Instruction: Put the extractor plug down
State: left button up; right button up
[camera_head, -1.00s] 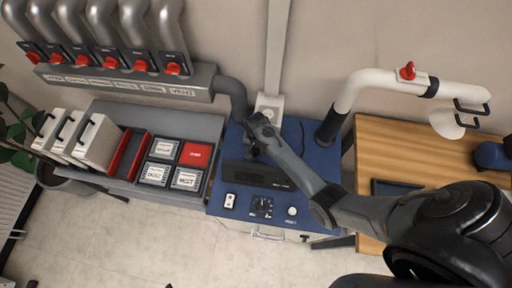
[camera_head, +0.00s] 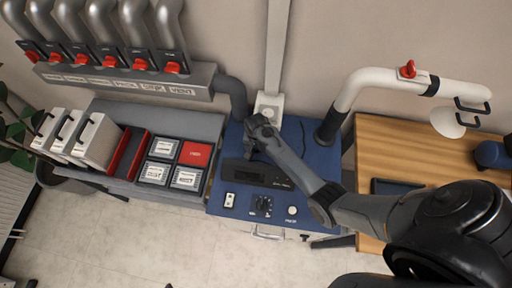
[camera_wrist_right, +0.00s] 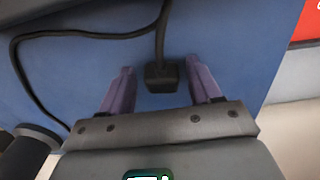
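The extractor plug (camera_wrist_right: 161,77) is a small black block with a black cable running from it. In the right wrist view it lies against the blue top of the extractor unit (camera_wrist_right: 235,45), between the two purple fingers of my right gripper (camera_wrist_right: 161,88). There is a visible gap on each side of it, so the fingers are open and not closed on it. In the head view my right gripper (camera_head: 252,147) is low over the rear of the blue unit (camera_head: 322,160) and hides the plug. My left gripper is not in view.
A wall socket (camera_head: 268,105) is behind the blue unit. A dark hose (camera_head: 232,92) stands left of my gripper, and a white extraction arm (camera_head: 358,88) rises at right. A shelf with boxes (camera_head: 190,178) is on the left, a wooden table (camera_head: 385,140) on the right.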

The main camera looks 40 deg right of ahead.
jog(key=shift+r, duration=0.1)
notch_tip(320, 180, up, 13)
jog(key=p, duration=0.2)
jog(key=s+a+n, duration=0.1)
jog(key=s+n, duration=0.1)
jog(key=s, duration=0.1)
jog(key=s+a+n+t, duration=0.1)
jog(key=s, duration=0.3)
jog(key=s+a+n, duration=0.1)
jog(key=s+n, duration=0.1)
jog(key=s, duration=0.1)
jog(key=shift+s+r+n+t+h, duration=0.2)
jog(key=shift+r+n+t+h, duration=0.1)
jog(key=shift+r+h, duration=0.1)
jog(key=s+a+r+n+t, duration=0.1)
jog(key=s+a+r+n, duration=0.2)
jog(key=s, duration=0.3)
jog(key=s+a+r+n+t+y, duration=0.1)
jog(key=s+a+r+n, duration=0.2)
jog(key=s+r, duration=0.1)
jog(key=shift+s+a+r+n, duration=0.2)
jog(key=shift+s+r+n, duration=0.1)
jog(key=shift+s, duration=0.6)
